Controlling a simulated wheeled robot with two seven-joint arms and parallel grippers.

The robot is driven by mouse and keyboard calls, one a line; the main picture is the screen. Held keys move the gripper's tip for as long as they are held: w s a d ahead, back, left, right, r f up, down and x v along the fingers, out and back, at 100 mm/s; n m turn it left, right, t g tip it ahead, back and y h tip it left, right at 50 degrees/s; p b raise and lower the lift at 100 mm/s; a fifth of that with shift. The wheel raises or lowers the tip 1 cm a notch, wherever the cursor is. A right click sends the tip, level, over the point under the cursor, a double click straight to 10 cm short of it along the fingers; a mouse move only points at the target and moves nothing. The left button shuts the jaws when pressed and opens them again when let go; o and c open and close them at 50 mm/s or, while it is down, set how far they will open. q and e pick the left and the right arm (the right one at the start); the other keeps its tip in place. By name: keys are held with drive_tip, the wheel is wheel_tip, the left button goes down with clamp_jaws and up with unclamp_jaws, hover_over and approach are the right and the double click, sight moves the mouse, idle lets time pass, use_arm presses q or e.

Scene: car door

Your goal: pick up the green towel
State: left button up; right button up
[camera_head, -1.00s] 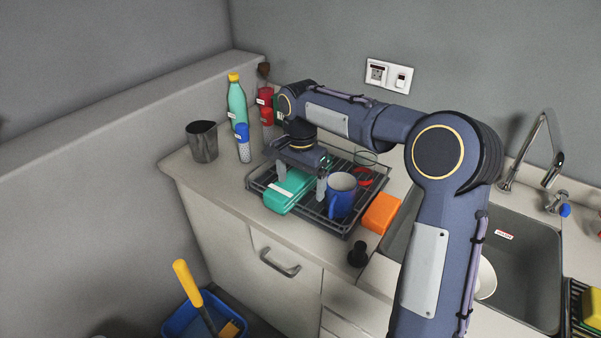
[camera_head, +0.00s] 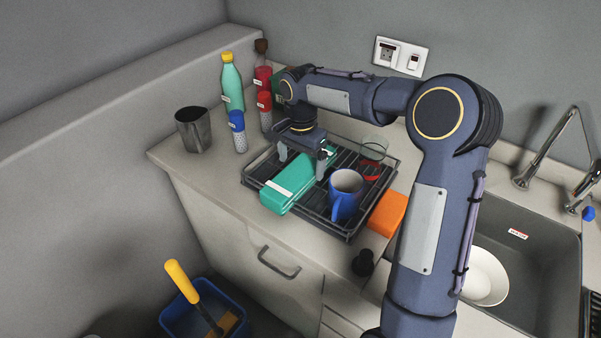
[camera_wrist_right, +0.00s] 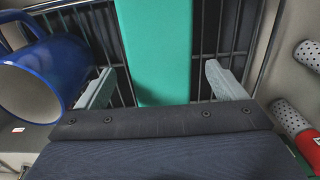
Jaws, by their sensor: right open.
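The green towel (camera_head: 290,184) is a folded, oblong teal-green block with a white label. It lies in the black wire dish rack (camera_head: 346,236) on the counter. My right gripper (camera_head: 301,164) is open over the towel's far part, with a finger on either side of it. In the right wrist view the towel (camera_wrist_right: 158,50) runs between the two spread grey fingers (camera_wrist_right: 162,88), with a gap on each side. Part of the towel is hidden under the gripper body. My left gripper is not in view.
A blue mug (camera_head: 345,194) stands in the rack close to the gripper, with a clear glass (camera_head: 374,149) behind it. An orange block (camera_head: 388,214) lies right of the rack. Bottles, shakers and a dark metal cup (camera_head: 193,130) stand to the left.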

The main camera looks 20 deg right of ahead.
sight(301, 168)
drive_tip(key=shift+f, duration=1.85)
drive_tip(key=c, duration=1.1)
drive_tip(key=shift+r, duration=0.1)
drive_tip(key=shift+c, duration=0.2)
